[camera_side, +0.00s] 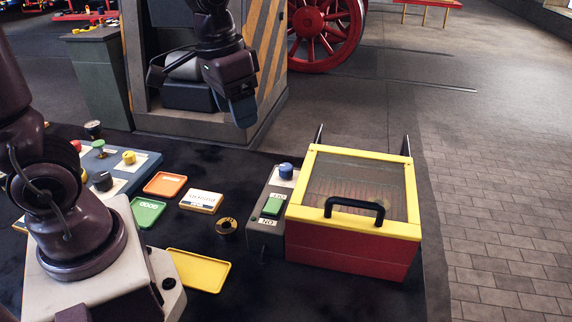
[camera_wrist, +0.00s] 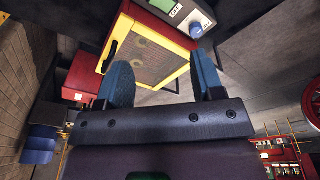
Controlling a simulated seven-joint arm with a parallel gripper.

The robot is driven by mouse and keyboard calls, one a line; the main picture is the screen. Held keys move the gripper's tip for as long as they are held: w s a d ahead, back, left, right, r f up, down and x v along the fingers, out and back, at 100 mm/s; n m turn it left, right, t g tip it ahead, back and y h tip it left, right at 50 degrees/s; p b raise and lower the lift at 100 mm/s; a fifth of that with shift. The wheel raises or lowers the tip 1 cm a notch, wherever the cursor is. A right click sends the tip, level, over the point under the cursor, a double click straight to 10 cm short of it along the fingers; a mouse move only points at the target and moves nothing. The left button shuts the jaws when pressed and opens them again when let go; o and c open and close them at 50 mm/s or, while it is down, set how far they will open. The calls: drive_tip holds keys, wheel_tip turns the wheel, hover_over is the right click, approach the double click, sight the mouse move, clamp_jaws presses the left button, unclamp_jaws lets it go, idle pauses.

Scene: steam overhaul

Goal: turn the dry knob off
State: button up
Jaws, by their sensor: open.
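A blue knob (camera_side: 286,170) stands on top of a grey control panel (camera_side: 265,232) on the left side of a red and yellow box (camera_side: 345,260). The knob also shows in the wrist view (camera_wrist: 196,31), beyond my fingers. Which way it is turned is too small to tell. The panel has a green display and small labels I cannot read surely. My gripper (camera_side: 240,108) is open and empty, with blue fingers, high above and behind the knob and apart from it. In the wrist view its two fingers (camera_wrist: 162,82) are spread.
The box has a clear lid (camera_side: 360,185) with a black handle (camera_side: 354,208), and the lid is down. Left of the panel lie orange (camera_side: 165,184), green (camera_side: 147,212) and yellow (camera_side: 200,270) trays, a labelled block (camera_side: 201,201) and a round dark dial (camera_side: 227,227).

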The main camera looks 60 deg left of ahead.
sight(286, 166)
drive_tip(key=w+a+f+m+g, duration=0.1)
drive_tip(key=w+a+f+m, duration=0.3)
drive_tip(key=w, duration=0.3)
drive_tip(key=w+a+f+m+g, duration=0.1)
drive_tip(key=w+a+f+m, duration=0.2)
drive_tip(key=w+f, duration=0.3)
drive_tip(key=f, duration=1.1)
drive_tip(key=shift+w, duration=0.2)
drive_tip(key=c, duration=0.9)
